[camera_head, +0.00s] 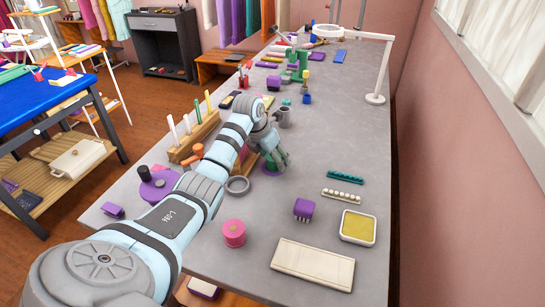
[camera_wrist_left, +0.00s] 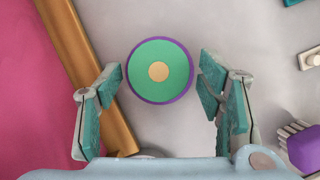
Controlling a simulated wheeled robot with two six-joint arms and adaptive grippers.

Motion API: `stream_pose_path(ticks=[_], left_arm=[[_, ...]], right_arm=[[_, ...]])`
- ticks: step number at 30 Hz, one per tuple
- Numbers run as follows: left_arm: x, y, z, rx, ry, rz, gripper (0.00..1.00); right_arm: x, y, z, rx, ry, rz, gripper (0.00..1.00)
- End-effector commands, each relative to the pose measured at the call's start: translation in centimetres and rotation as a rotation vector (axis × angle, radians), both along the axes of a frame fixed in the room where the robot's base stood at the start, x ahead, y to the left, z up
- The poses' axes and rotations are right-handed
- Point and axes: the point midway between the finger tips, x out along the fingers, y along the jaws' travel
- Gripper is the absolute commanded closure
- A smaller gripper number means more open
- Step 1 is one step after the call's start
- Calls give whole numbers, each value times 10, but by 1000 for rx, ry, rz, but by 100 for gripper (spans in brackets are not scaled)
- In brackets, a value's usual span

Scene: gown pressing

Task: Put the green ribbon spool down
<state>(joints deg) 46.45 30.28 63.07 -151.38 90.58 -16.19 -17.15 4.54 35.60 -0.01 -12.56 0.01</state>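The green ribbon spool (camera_wrist_left: 160,71) shows from above in the left wrist view as a round green top with a tan centre and a purple rim around it. My left gripper (camera_wrist_left: 162,82) is open, with a fingertip on each side of the spool and a visible gap on both sides. In the head view my left gripper (camera_head: 276,160) points down close to the grey table (camera_head: 330,130). Only a purple edge (camera_head: 271,171) shows beneath it there; the fingers hide the rest. My right gripper is not in view.
A wooden rack (camera_head: 195,135) with upright sticks stands left of the gripper. A grey ring (camera_head: 237,185), a pink spool (camera_head: 233,233) and a purple brush (camera_head: 304,209) lie nearer. A yellow-filled tray (camera_head: 358,227) is at right. The table right of the gripper is mostly clear.

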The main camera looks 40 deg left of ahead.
Motion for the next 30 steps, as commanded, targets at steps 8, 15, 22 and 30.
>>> stream_pose_path(ticks=[8,15,22,30], left_arm=[[-2,1,9,1,-3,2,39],[-25,3,65,3,-4,-1,39],[-43,3,107,1,-2,-1,39],[-46,3,111,0,1,0,39]], right_arm=[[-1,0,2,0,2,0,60],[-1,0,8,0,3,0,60],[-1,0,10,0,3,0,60],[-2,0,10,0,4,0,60]])
